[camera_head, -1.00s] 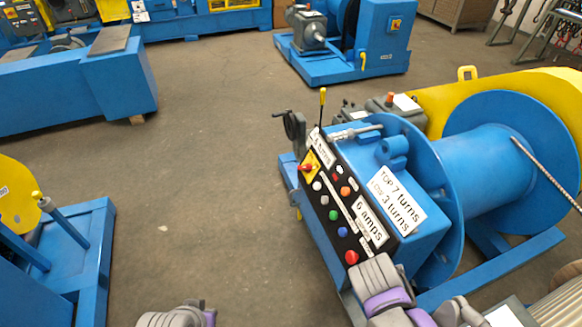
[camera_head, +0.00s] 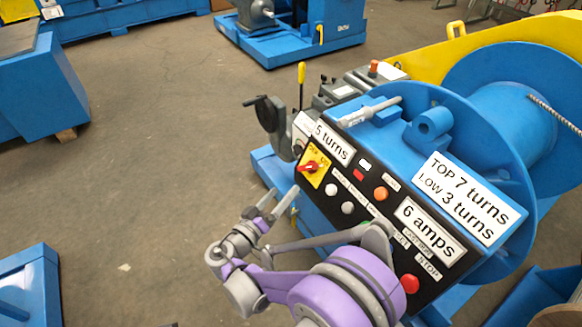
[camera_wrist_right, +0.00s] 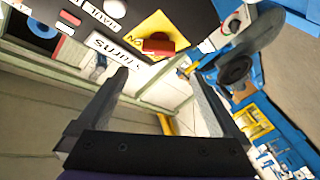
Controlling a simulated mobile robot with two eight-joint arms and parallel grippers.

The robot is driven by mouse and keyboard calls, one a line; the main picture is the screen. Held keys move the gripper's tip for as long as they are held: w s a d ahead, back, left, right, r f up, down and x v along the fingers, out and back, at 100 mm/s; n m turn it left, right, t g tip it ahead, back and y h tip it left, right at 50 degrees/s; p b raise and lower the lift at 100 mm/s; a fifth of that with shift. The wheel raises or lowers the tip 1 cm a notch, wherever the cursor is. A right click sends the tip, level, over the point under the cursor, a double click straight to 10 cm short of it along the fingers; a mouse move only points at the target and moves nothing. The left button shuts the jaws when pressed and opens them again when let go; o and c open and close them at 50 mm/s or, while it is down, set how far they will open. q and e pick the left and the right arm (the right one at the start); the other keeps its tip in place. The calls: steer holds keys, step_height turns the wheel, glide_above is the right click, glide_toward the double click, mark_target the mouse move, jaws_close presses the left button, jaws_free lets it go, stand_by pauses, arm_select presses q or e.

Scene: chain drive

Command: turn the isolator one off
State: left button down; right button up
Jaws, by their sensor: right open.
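The isolator is a red rotary knob (camera_head: 309,167) on a yellow plate (camera_head: 314,174) at the left end of the black control panel. In the right wrist view the red knob (camera_wrist_right: 158,45) shows at the top, beyond and between my open fingers. My right gripper (camera_head: 274,203) is open and empty, in front of and a little below the knob, apart from it. Its fingers also show in the right wrist view (camera_wrist_right: 152,110). My left gripper does not show.
The panel (camera_head: 350,215) carries several buttons, including a red stop button (camera_head: 410,284), and labels. A grey hand crank (camera_head: 270,118) sticks out just left of the knob. A blue drum (camera_head: 510,120) stands behind.

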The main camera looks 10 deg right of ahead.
mark_target(304, 168)
steer(key=b+x, duration=0.1)
steer(key=x, duration=0.9)
steer(key=shift+w+d+b, duration=0.1)
steer(key=shift+d+b, duration=0.2)
steer(key=shift+c, duration=0.3)
steer(key=c, duration=1.1)
